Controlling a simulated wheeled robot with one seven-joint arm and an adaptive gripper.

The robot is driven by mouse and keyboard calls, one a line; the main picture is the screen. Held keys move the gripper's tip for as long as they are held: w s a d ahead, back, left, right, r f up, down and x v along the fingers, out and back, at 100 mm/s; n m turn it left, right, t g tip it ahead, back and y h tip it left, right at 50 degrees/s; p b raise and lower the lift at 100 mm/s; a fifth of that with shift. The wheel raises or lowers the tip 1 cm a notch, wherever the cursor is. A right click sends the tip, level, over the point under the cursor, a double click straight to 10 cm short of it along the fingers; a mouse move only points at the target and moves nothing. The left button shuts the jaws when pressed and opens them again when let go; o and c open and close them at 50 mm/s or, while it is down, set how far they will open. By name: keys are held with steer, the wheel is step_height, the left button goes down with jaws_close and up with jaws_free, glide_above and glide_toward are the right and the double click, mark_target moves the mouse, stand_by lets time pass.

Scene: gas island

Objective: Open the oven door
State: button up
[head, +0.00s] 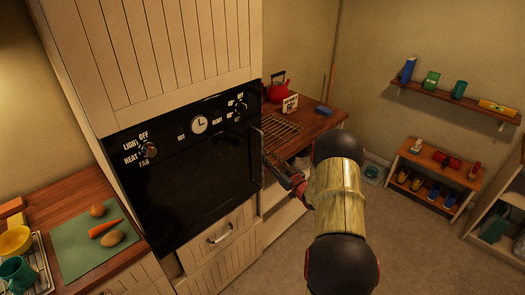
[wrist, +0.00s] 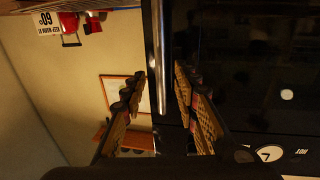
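The oven (head: 198,165) is black and built into a tall cream cabinet, with its control panel above the door. Its door looks closed in the head view. A metal handle bar (wrist: 158,50) stands out at the door's right edge in the head view and runs up the middle of the wrist view. My gripper (head: 272,162) is at this handle, partly hidden by my arm. In the wrist view my gripper (wrist: 160,76) is open, one finger on each side of the bar, with visible gaps. I see no finger closed on it.
A wooden counter (head: 72,205) with a green mat, vegetables and dishes is at left. Right of the oven is another counter (head: 325,108) with a red kettle (head: 278,88). Below is a drawer (head: 220,238).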

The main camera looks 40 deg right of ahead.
mark_target(263, 152)
steer(key=w, duration=0.7)
steer(key=shift+d, duration=0.4)
steer(key=shift+c, duration=0.7)
jaws_close()
